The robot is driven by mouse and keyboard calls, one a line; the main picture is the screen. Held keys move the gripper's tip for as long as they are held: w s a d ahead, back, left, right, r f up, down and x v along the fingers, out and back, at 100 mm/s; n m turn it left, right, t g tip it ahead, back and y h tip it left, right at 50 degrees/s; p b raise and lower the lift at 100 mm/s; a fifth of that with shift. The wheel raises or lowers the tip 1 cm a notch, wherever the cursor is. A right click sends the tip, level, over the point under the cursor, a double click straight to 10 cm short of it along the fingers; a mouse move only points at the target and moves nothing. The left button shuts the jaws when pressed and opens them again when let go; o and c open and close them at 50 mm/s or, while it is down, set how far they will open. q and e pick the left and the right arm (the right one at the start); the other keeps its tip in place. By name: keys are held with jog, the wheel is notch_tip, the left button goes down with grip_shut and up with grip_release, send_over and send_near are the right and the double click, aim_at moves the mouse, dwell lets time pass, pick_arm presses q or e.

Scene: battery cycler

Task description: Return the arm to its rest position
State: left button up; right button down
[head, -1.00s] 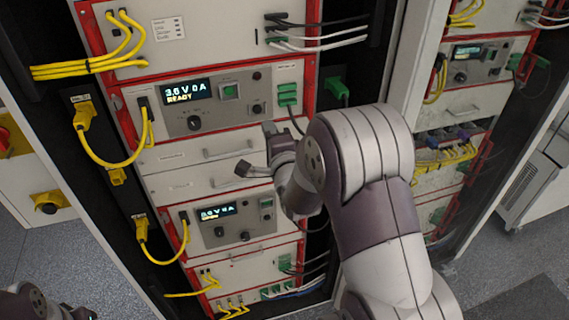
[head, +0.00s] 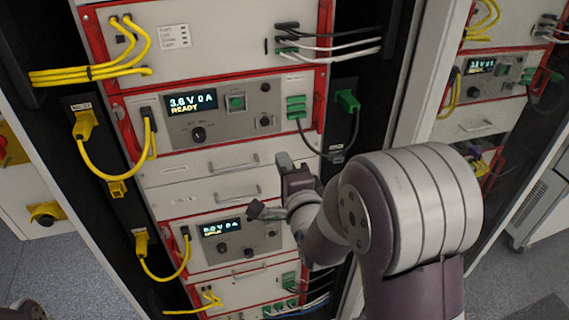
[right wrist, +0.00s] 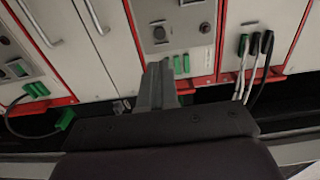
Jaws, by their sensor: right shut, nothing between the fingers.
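My right gripper (head: 286,165) is shut and empty. In the head view it hangs in front of the middle drawers of the cycler rack, apart from the cables as far as I can tell. My right arm comes up from the lower right and covers part of the rack's right side. In the right wrist view the shut fingers (right wrist: 157,85) stand together in front of a grey panel with green connectors, with no object between them. Only a small piece of my left arm shows at the bottom left corner; the left gripper is out of view.
The upper cycler display (head: 191,102) reads 3.6 V 0 A READY. A green plug (head: 347,100) sits on the dark right post, its cable looping towards the green connectors (head: 296,106). Yellow cables (head: 112,170) loop at the left. A second rack (head: 487,85) stands at the right.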

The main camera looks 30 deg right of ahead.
jog(key=s+a+f+n+g+y+b, duration=0.1)
jog(key=s+f+n+g, duration=0.25)
jog(key=f+n, duration=0.3)
jog(key=s+a+f+n+g+y+b, duration=0.1)
jog(key=s+f+n+g, duration=0.1)
jog(key=f+n+g, duration=0.4)
jog(key=s+a+f+n+g+y+b, duration=0.2)
jog(key=s+a+f+n+g+b, duration=0.3)
jog(key=s+a+f+n+g, duration=0.1)
notch_tip(320, 180, down, 3)
jog(key=shift+s+a+f+n+g, duration=0.2)
jog(key=shift+s+a+n+g, duration=0.15)
jog(key=shift+s+a+n, duration=0.65)
jog(key=shift+s+d, duration=0.15)
